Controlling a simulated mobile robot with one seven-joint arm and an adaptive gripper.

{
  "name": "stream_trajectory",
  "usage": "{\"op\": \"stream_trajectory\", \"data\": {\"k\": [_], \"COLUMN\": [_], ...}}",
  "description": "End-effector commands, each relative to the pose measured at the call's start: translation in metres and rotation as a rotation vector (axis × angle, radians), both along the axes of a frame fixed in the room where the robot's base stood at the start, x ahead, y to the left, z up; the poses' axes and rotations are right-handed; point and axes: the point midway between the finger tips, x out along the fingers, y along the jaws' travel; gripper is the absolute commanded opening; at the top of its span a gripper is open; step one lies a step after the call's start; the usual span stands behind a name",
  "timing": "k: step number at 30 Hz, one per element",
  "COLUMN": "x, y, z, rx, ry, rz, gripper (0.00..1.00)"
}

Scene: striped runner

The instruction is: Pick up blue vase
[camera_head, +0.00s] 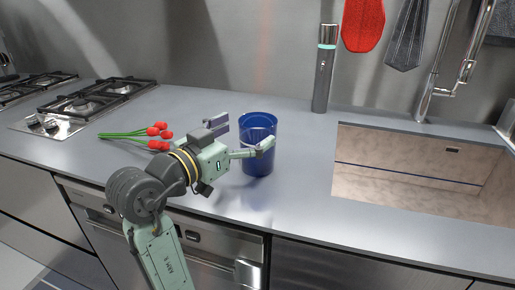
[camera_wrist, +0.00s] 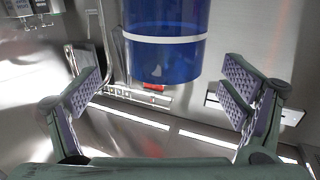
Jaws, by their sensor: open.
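The blue vase (camera_head: 258,165) is a translucent blue cylinder standing upright on the grey counter, left of the sink. My gripper (camera_head: 246,134) is at its left side with its fingers spread toward it. One finger shows in front of the vase and the other to its upper left. In the wrist view the vase (camera_wrist: 165,58), with a white band, shows at top centre, between the directions of the two fingers. My gripper (camera_wrist: 163,90) is open there, with nothing between the pads. I cannot tell if a finger touches the vase.
Red flowers (camera_head: 158,133) with green stems lie on the counter (camera_head: 300,190) to the left, behind my arm. A gas hob (camera_head: 95,97) is farther left. A grey cylinder (camera_head: 324,75) stands by the back wall. The sink (camera_head: 420,170) opens at right.

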Motion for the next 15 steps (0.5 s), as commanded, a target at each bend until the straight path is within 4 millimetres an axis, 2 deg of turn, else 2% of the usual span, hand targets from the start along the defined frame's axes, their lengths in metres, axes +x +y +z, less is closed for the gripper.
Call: {"op": "stream_trajectory", "data": {"k": [9, 15], "x": [0.036, 0.042], "y": [-0.024, -0.028], "z": [0.001, -0.001], "rx": [0.0, -0.001], "ry": [0.003, 0.001], "rz": [-0.001, 0.001], "gripper": [0.92, 0.92]}}
